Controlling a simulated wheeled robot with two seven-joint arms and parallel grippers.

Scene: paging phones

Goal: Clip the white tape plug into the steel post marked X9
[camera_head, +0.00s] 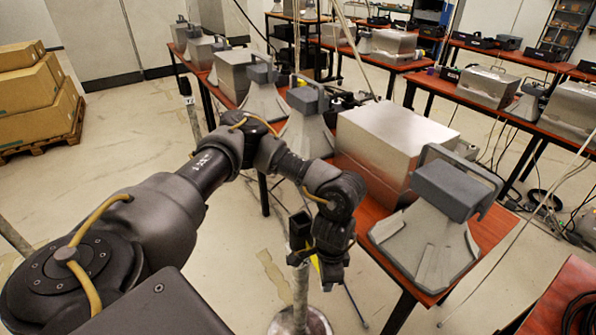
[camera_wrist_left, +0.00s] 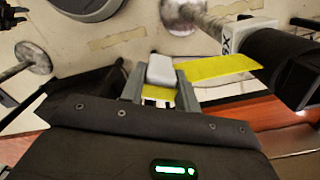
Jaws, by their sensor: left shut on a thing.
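My left gripper (camera_head: 332,272) is shut on the white tape plug (camera_wrist_left: 161,70), which sits between its fingertips (camera_wrist_left: 160,88) in the wrist view. Yellow tape (camera_wrist_left: 217,68) runs right from the plug toward the post's black head (camera_wrist_left: 287,65); whether it joins the head is unclear. The steel post (camera_wrist_left: 213,23) carries a white label (camera_wrist_left: 250,37) that appears to read X9. In the head view a post with a black head (camera_head: 299,229) stands just left of my left gripper, with yellow tape (camera_head: 315,262) between. The plug cannot be made out there. My right gripper is not identifiable.
A red-brown table with a metal box (camera_head: 395,140) and a grey device (camera_head: 430,225) stands right of my left gripper. Another black-topped post (camera_head: 186,90) stands behind my arm. Boxes on a pallet (camera_head: 38,100) stand far left. Floor between is clear.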

